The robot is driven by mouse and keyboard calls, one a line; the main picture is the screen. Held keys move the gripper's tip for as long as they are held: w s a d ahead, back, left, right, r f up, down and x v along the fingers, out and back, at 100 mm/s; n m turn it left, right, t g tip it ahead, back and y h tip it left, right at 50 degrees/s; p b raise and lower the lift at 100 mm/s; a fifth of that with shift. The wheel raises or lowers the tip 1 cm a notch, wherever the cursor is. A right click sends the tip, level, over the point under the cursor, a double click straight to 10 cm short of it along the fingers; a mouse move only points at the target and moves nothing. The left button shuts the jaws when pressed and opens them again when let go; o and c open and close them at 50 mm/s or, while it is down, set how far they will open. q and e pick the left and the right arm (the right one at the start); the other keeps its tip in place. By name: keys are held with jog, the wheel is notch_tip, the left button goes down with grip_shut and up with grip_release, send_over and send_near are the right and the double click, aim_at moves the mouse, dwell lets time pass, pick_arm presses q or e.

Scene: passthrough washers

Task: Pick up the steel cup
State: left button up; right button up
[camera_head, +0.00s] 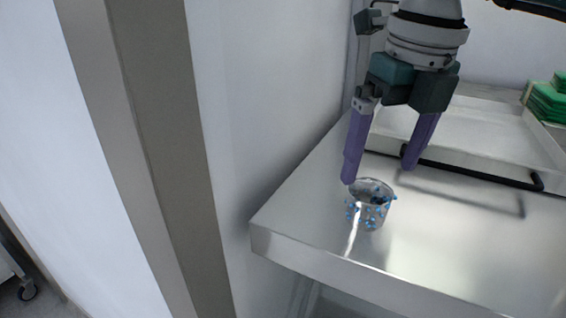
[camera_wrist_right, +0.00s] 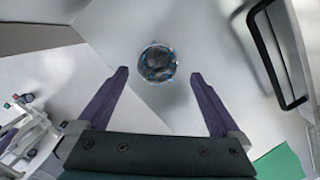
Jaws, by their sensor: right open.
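The steel cup (camera_head: 370,212) stands upright on the steel table near its front left corner. It is shiny, with blue spots around its side and an open top. My right gripper (camera_head: 377,174) is open above the cup, its two purple fingers pointing down. The left finger is close to the cup's rim, and the right finger is off to its right. In the right wrist view the cup (camera_wrist_right: 157,63) lies beyond the open fingertips (camera_wrist_right: 159,73), roughly midway between them, with nothing held.
The steel table (camera_head: 450,235) is clear to the right of the cup. Behind it is a shallow steel tray (camera_head: 480,130) with a dark handle (camera_head: 480,172). Green folded items (camera_head: 547,100) lie at the far right. A wall (camera_head: 270,100) borders the table's left side.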

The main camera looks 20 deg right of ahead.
aim_at(370, 192)
jog(key=shift+f+p, duration=0.45)
jog(key=shift+f, duration=0.3)
jog(key=f, duration=0.1)
jog(key=f+p, duration=0.1)
jog(key=f, duration=0.1)
jog(key=shift+w+a+f, duration=0.1)
jog(key=shift+w+f, duration=0.2)
jog(key=shift+f, duration=0.1)
jog(key=shift+w+f, duration=0.1)
jog(key=shift+f, duration=0.2)
jog(key=c, duration=1.3)
